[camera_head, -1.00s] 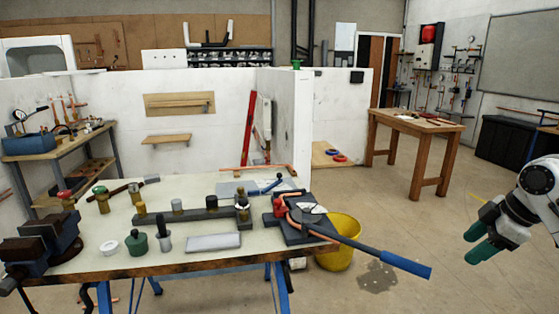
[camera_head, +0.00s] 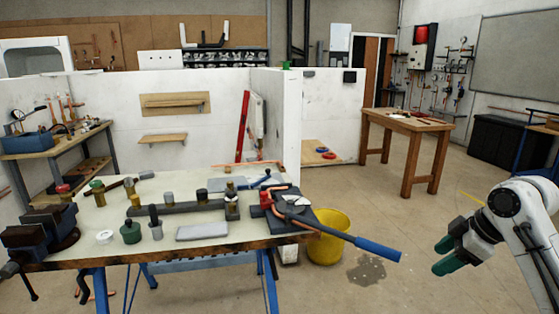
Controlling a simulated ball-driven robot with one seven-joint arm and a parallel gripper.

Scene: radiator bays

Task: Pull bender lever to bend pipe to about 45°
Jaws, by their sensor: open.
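The pipe bender (camera_head: 287,216) sits at the right end of the workbench. Its long lever with a blue grip (camera_head: 378,249) reaches out past the bench's right edge, over the floor. A copper pipe (camera_head: 281,208) lies in the bender head; its bend is too small to judge. My gripper (camera_head: 444,256), with green fingertips, is open and empty at the right, just right of the blue grip's end and apart from it.
The workbench (camera_head: 90,257) holds a blue vise (camera_head: 40,232) at left, several jars and fittings, and a grey block (camera_head: 202,231). A yellow bucket (camera_head: 328,240) stands on the floor beneath the lever, beside a wet patch (camera_head: 367,269). A wooden table (camera_head: 408,124) stands behind; floor between is clear.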

